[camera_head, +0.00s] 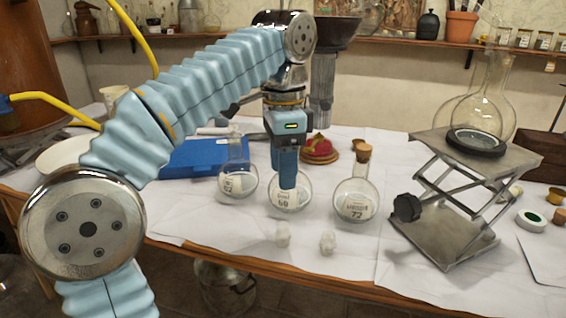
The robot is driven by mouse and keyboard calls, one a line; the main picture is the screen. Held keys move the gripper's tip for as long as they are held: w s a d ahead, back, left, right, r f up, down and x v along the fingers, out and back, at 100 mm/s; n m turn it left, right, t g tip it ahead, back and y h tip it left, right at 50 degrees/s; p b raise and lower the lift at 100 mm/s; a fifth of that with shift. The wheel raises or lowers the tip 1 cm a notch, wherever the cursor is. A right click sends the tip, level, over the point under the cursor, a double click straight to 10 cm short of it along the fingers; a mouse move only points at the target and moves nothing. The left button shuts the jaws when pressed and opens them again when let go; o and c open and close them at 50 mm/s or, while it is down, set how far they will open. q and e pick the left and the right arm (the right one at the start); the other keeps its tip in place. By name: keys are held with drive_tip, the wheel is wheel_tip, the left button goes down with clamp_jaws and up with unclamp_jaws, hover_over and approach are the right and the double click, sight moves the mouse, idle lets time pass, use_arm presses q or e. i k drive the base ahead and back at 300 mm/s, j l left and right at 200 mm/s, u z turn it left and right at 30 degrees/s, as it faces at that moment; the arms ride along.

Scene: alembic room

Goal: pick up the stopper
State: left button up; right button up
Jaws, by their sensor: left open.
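My left gripper (288,180) points straight down in front of the middle round flask (290,201), labelled 60, and hides its neck. Its jaws are open; nothing is seen held between them. A brown cork stopper (364,152) sits in the neck of the right flask (355,203), labelled 72. Two small clear pieces, perhaps glass stoppers, lie on the paper in front of the flasks: one on the left (283,234), one on the right (327,243). The left flask (238,180) shows no stopper in its neck. My right gripper is not in view.
A metal lab jack (450,240) bears a large glass flask (482,95) at the right. Corks and a small round green-centred item (531,220) lie beyond it. A blue case (205,157) and a red item (318,147) stand behind the flasks. The front paper is mostly clear.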

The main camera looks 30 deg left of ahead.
sight(283, 235)
drive_tip(key=k, duration=1)
